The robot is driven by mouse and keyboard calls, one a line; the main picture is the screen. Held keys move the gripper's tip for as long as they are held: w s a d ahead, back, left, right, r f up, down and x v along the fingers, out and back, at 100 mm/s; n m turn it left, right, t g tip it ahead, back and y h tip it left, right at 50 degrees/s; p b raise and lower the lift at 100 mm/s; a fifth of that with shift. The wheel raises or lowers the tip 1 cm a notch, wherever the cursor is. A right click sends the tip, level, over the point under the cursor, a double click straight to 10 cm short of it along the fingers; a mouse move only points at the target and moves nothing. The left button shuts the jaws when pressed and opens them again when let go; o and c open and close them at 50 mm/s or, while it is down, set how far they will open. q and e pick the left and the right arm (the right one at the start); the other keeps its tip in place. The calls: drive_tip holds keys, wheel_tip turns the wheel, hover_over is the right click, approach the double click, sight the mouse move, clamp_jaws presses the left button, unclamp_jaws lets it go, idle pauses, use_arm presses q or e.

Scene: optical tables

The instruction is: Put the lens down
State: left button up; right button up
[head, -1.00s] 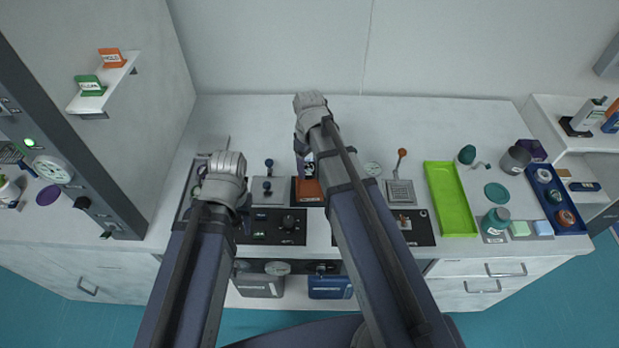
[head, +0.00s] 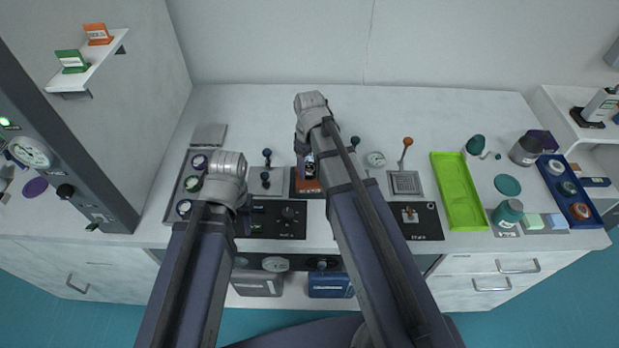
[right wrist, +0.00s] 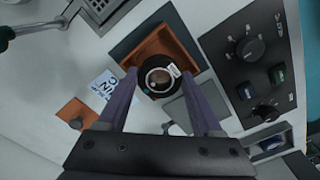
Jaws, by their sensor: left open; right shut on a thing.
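The lens (right wrist: 159,80), a round glass in a black ring with a small white label, is between the purple fingertips of my right gripper (right wrist: 160,74). That gripper is shut on it. In the right wrist view the lens appears over an orange-brown open tray (right wrist: 150,47) on a dark base. The gap between lens and tray cannot be judged. In the head view the lens (head: 309,166) shows beside my right forearm, above the orange tray (head: 308,187). My left gripper (head: 243,220) is open at the left, near a black control panel, partly hidden by its arm.
A grey tray (head: 172,196) with several round pieces lies at the left. A black panel with knobs (head: 290,222) is in front of the orange tray. A green tray (head: 458,200) and a blue tray (head: 590,216) are at the right. The table's back is clear.

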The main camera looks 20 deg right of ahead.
sight(310, 169)
use_arm(q)
drive_tip(key=shift+f+b, duration=1.8)
drive_tip(key=shift+b, duration=0.05)
use_arm(e)
drive_tip(key=shift+f, duration=1.8)
use_arm(q)
drive_tip(key=shift+f, duration=0.2)
use_arm(e)
drive_tip(key=shift+f, duration=0.2)
drive_tip(key=o, duration=1.3)
drive_tip(key=shift+c, duration=0.2)
use_arm(q)
drive_tip(key=shift+r, duration=0.2)
use_arm(e)
drive_tip(key=shift+r, duration=0.2)
wheel_tip(310, 169, up, 12)
drive_tip(key=p, duration=1.2)
use_arm(q)
wheel_tip(310, 169, up, 12)
use_arm(e)
drive_tip(key=s+a+m+h, duration=0.1)
drive_tip(key=s+a+m, duration=0.1)
drive_tip(key=s+a, duration=0.8)
drive_tip(key=s, duration=0.4)
drive_tip(key=shift+s+a+m, duration=0.15)
drive_tip(key=shift+a+m, duration=0.1)
drive_tip(key=shift+m, duration=0.15)
